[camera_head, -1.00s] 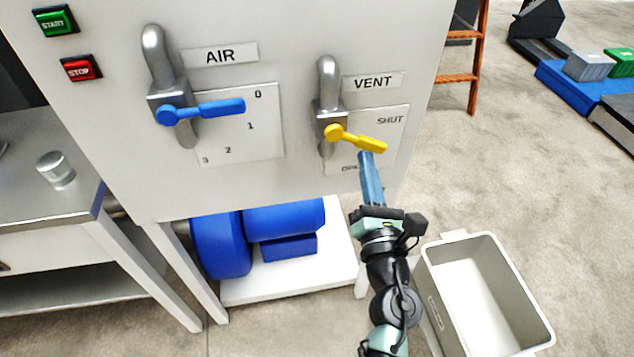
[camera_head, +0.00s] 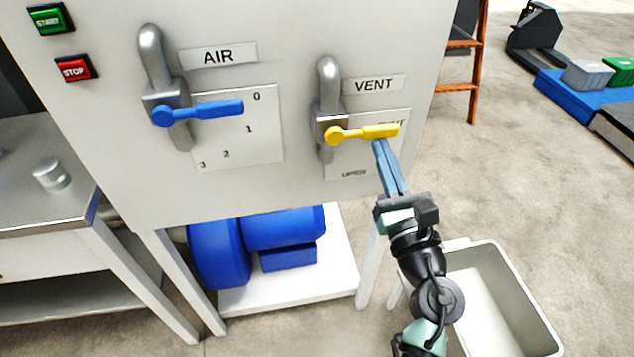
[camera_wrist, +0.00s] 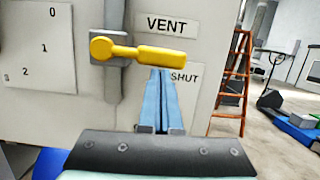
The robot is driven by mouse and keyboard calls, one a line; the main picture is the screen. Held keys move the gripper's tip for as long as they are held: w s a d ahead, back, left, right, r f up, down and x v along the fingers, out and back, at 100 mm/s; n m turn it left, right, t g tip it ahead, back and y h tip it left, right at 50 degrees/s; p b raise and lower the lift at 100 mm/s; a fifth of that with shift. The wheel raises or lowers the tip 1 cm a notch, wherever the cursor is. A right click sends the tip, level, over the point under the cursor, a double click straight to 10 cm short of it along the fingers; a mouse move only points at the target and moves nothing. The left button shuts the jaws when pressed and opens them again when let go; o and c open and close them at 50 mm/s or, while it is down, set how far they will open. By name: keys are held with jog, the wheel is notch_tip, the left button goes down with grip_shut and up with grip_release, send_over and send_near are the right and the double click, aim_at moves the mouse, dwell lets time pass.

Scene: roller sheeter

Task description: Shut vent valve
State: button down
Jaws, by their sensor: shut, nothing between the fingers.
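The yellow vent valve lever (camera_head: 365,133) sits on a grey pipe under the VENT label (camera_head: 375,84). In the head view it points right and slightly up, over the SHUT mark. In the wrist view the lever (camera_wrist: 145,52) runs nearly level to the right, with SHUT (camera_wrist: 184,77) below its tip. My gripper (camera_head: 378,144) is shut and empty, its blue fingers just under the outer part of the lever. The fingertips (camera_wrist: 160,70) look to be against or very close to the lever's underside; contact is not certain.
The blue air lever (camera_head: 205,111) is at the left, near the 0 and 1 marks. Green START (camera_head: 48,19) and red STOP (camera_head: 75,69) buttons are at upper left. A grey bin (camera_head: 515,290) stands on the floor beside my arm.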

dwell(0.3)
notch_tip(320, 180, down, 5)
jog(key=b, duration=0.5)
jog(key=r+p+v, duration=0.1)
jog(key=v, duration=0.8)
jog(key=shift+s, duration=0.55)
